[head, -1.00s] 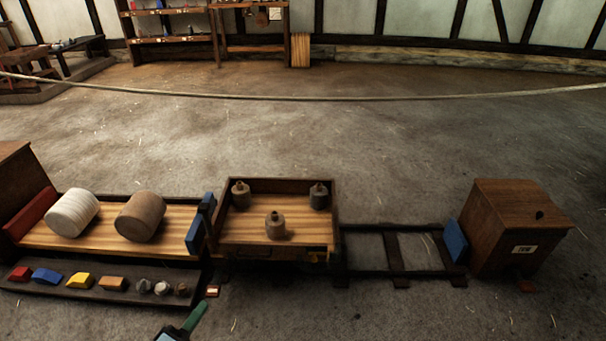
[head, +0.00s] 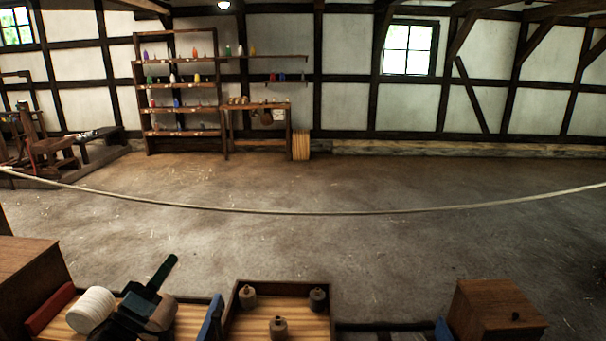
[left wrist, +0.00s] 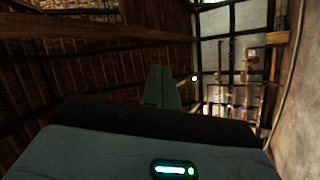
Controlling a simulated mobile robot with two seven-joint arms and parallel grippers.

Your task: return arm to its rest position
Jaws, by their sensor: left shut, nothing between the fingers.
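My left gripper (head: 171,260) is in the lower left of the head view, raised in front of the wooden wagon bed, its dark green fingers pointing up and to the right. The fingers are shut with nothing between them. They also show together in the left wrist view (left wrist: 160,88), against the dark roof and the far wall. The gripper covers part of a brown cylinder (head: 160,317) and stands close to a white ribbed cylinder (head: 91,310). My right gripper is not in view.
A wooden box (head: 497,309) is at the lower right, another box (head: 28,285) at the left. A rope (head: 330,212) spans the room. Shelves (head: 180,95) stand at the back wall. The floor between is clear.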

